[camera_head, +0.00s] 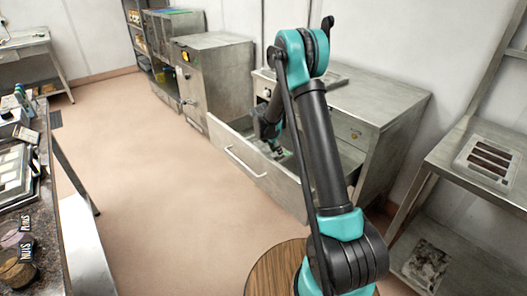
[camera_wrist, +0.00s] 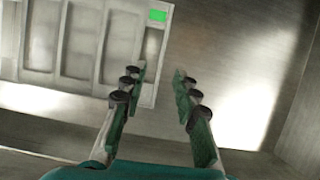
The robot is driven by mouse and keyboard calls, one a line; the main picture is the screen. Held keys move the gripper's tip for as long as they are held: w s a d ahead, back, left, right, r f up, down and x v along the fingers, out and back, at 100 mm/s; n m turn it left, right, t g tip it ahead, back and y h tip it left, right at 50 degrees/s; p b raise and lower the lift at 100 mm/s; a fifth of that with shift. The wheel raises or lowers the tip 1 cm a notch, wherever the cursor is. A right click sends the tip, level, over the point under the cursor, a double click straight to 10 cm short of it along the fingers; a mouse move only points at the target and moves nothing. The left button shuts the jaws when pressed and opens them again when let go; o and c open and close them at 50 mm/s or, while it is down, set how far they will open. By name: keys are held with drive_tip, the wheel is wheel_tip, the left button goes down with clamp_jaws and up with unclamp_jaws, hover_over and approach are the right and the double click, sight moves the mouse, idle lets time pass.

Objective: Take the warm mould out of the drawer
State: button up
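The drawer (camera_head: 262,172) is pulled out from the grey metal cabinet. In the wrist view a pale grey mould (camera_wrist: 95,42) with several long, empty cavities lies on the drawer floor (camera_wrist: 230,50) at the upper left. A bright green patch (camera_wrist: 158,16) shows at its right end. In the head view my gripper (camera_head: 280,152) is down inside the drawer, and the mould is mostly hidden there.
A tray with dark-filled slots (camera_head: 487,160) sits on the metal table at right. A round wooden top (camera_head: 270,270) is below my arm. A cluttered bench (camera_head: 45,200) stands at left. The floor (camera_head: 150,150) between is clear. Drawer walls (camera_head: 245,165) surround my gripper.

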drive_tip(key=shift+s+x, duration=0.2)
drive_tip(key=shift+x, duration=3.6)
drive_tip(key=shift+c, duration=0.5)
clamp_jaws()
